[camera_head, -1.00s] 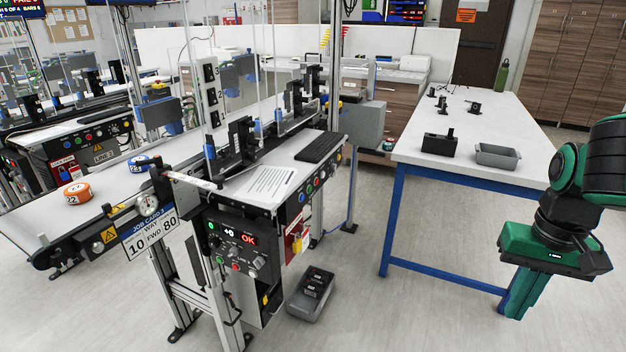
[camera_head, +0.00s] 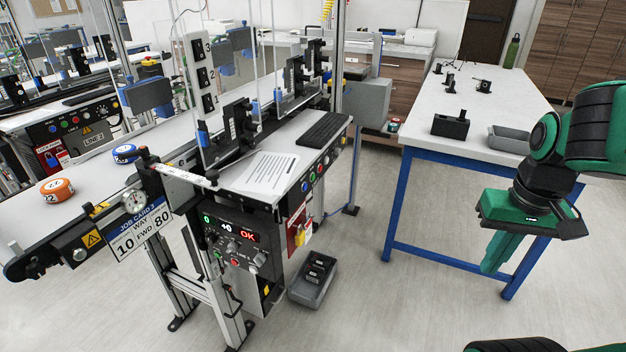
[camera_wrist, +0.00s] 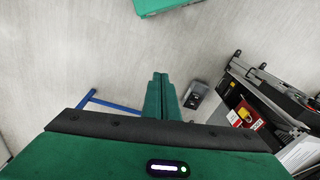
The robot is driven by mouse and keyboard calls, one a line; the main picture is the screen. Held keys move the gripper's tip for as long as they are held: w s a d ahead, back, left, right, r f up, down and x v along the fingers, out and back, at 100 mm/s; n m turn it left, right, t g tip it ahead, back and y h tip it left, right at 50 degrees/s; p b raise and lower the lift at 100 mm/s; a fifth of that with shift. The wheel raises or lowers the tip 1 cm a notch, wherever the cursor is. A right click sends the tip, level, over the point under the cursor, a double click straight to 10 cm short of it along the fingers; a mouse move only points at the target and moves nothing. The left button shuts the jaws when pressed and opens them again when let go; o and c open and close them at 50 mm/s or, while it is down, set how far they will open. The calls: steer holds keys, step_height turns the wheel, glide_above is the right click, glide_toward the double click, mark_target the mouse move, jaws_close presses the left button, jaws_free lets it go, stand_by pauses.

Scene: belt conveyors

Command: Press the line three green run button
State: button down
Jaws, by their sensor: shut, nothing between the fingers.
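The line three control box (camera_head: 236,245) hangs at the near end of the closest conveyor. It has small displays, one reading OK, some knobs, a small green button (camera_head: 217,254) at its lower left and a red button (camera_head: 235,262). The green button is very small and its lettering is unreadable. My gripper (camera_head: 493,270) hangs at the right, fingers down and together, in front of the blue-legged table and well apart from the box. In the wrist view, its closed fingers (camera_wrist: 160,80) are over bare floor. The box's green button cannot be made out there.
More coloured buttons line the conveyor's side panel (camera_head: 318,178), near a red tag and yellow padlock (camera_head: 301,235). A grey bin (camera_head: 313,280) stands on the floor below. The white-topped table (camera_head: 470,105) is behind my gripper.

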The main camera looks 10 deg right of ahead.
mark_target(313, 177)
steer(key=w+a+f+n+t+y, duration=0.1)
steer(key=w+a+f+n+t, duration=0.3)
steer(key=w, duration=1)
steer(key=w+a+f+n+t, duration=0.4)
steer(key=w+a+t, duration=0.1)
steer(key=w, duration=0.9)
steer(key=w+a+f+n+t+y, duration=0.1)
steer(key=w+a+f+n+t, duration=0.2)
steer(key=w, duration=1.1)
steer(key=shift+a+f+n+t+y, duration=0.3)
steer(key=shift+a+f+n+t, duration=0.1)
steer(key=shift+a+n+t, duration=0.35)
steer(key=shift+w, duration=0.1)
steer(key=w+a, duration=0.5)
steer(key=a, duration=0.2)
